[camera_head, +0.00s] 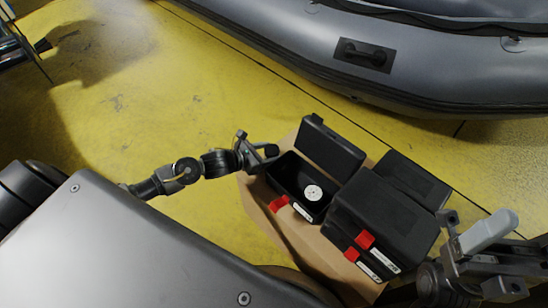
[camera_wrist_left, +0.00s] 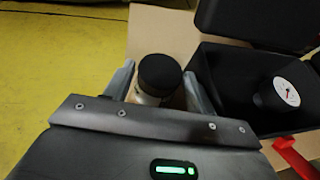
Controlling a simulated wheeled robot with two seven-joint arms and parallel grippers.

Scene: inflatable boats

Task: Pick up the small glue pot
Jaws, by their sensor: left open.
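The small glue pot (camera_wrist_left: 158,73) has a black round lid and a pale body. In the left wrist view it stands upright between the two fingers of my left gripper (camera_head: 265,153). The fingers are open, one on each side of the pot, with its lower part hidden by the gripper body. I cannot tell whether either finger touches it. In the head view the pot is hard to make out at the fingertips, beside the open black case. My right gripper (camera_head: 472,243) is at the right edge by a light grey rounded piece; its grip is unclear.
An open black case (camera_head: 287,176) holding a white-faced gauge (camera_head: 313,192) is right beside my left gripper. Closed black cases (camera_head: 385,220) with red latches stand to its right. All rest on a cardboard surface (camera_head: 262,215). A grey inflatable boat (camera_head: 300,40) lies behind on yellow floor.

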